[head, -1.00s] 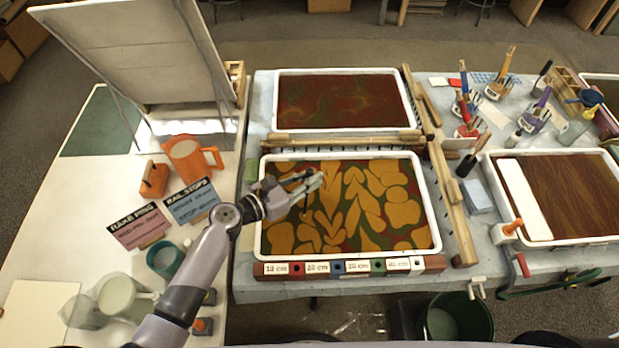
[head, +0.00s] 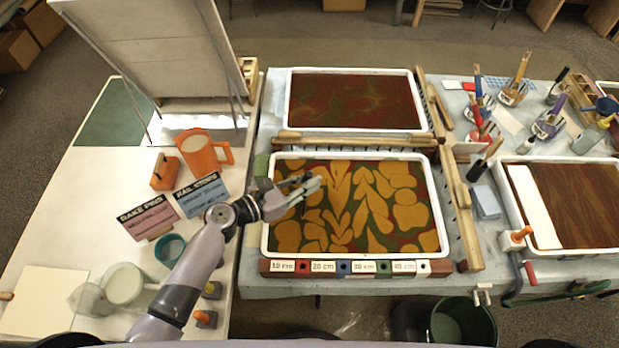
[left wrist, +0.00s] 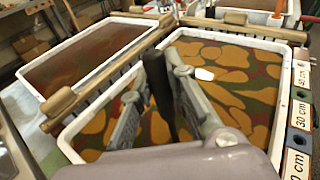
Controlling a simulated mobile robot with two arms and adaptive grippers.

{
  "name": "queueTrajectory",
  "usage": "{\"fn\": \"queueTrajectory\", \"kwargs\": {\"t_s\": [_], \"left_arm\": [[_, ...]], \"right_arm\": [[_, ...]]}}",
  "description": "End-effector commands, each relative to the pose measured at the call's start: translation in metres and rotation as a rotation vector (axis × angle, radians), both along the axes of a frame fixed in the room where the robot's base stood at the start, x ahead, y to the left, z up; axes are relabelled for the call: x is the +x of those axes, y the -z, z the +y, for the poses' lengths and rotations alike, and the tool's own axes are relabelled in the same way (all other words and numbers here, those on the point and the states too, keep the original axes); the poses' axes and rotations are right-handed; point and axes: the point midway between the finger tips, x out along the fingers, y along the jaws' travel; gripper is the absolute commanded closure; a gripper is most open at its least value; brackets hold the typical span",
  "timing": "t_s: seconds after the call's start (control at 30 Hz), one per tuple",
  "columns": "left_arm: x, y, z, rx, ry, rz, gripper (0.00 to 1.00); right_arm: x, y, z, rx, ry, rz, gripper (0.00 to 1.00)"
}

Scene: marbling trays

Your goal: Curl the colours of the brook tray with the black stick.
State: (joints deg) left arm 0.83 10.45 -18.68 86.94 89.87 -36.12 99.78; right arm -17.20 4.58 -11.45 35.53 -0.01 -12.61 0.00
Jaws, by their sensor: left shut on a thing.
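The near middle tray (head: 443,240) has a white rim and holds ochre patches on dark red and green. No name reads on it, so I cannot tell if it is the brook tray. My left gripper (head: 305,189) is above its left part. In the left wrist view the gripper (left wrist: 160,100) is shut on the black stick (left wrist: 158,88), which stands upright between the fingers. Its lower end is hidden, so I cannot tell if it touches the colours. My right gripper is not in view.
A darker tray (head: 288,105) lies behind, and a brown one (head: 512,205) at the right. Wooden rails (head: 455,200) run beside the near tray. A block strip marked in centimetres (head: 350,268) lies along its front. An orange jug (head: 203,153) stands at the left.

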Motion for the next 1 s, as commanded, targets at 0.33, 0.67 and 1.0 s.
{"fn": "queueTrajectory", "kwargs": {"t_s": [0.33,0.67,1.0], "left_arm": [[-0.008,-0.001,0.009,0.0,-0.001,-0.001,1.0],[-0.012,-0.001,0.01,-0.001,0.0,-0.001,1.0],[-0.028,-0.001,0.014,0.001,0.0,-0.001,1.0]], "right_arm": [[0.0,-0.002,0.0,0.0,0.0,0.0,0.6],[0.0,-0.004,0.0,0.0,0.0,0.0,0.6],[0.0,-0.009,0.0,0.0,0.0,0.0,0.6]]}}
